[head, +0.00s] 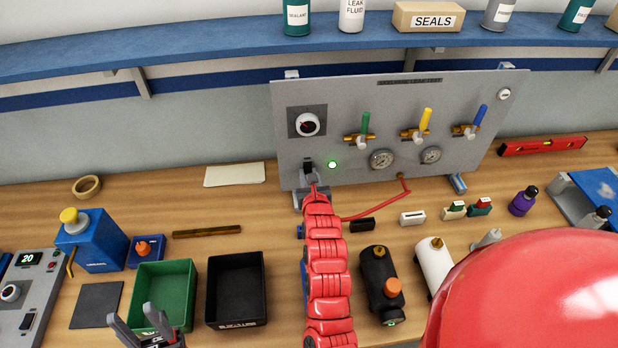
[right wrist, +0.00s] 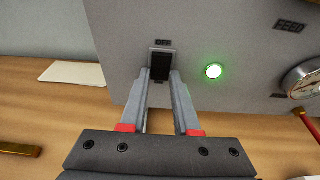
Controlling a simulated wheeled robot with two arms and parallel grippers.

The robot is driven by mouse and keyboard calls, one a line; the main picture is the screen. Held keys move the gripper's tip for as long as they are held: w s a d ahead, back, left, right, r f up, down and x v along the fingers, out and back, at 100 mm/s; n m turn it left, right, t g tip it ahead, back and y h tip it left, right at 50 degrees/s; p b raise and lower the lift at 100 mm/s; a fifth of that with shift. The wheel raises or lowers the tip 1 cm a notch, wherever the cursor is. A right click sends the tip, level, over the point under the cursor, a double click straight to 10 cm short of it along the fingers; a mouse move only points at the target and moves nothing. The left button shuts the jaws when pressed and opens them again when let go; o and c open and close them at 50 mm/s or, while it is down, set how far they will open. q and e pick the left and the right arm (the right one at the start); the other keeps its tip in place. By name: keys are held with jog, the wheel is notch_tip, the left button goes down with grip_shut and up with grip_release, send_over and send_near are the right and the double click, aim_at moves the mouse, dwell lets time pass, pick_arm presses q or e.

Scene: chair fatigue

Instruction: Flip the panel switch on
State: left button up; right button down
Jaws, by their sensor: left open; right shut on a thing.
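The grey panel (head: 380,115) stands upright at the back of the bench. Its black panel switch (head: 308,165) is at the lower left, below a round dial. In the right wrist view the switch (right wrist: 160,66) shows under a label reading OFF. A green lamp (head: 332,165) beside it is lit; it also glows in the right wrist view (right wrist: 213,71). My right gripper (head: 309,179) is at the switch, its fingertips (right wrist: 161,82) on either side of the switch's lower part. My left gripper (head: 150,322) is open and empty near the green bin, low at left.
A green bin (head: 162,290) and a black bin (head: 237,288) stand on the bench at left. The panel carries valves with green, yellow and blue handles (head: 425,120) and gauges. A red hose (head: 380,210) runs below it.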

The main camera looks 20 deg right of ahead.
jog(key=c, duration=0.6)
grip_release()
jog(key=shift+s, duration=0.1)
jog(key=shift+c, duration=0.2)
jog(key=shift+s+a+b, duration=0.25)
jog(key=shift+s+b, duration=0.1)
jog(key=shift+s, duration=0.05)
jog(key=p+v, duration=0.7)
jog(key=v, duration=0.9)
jog(key=shift+s+r+p, duration=0.25)
jog(key=shift+r+p, duration=0.05)
jog(key=shift+c, duration=0.3)
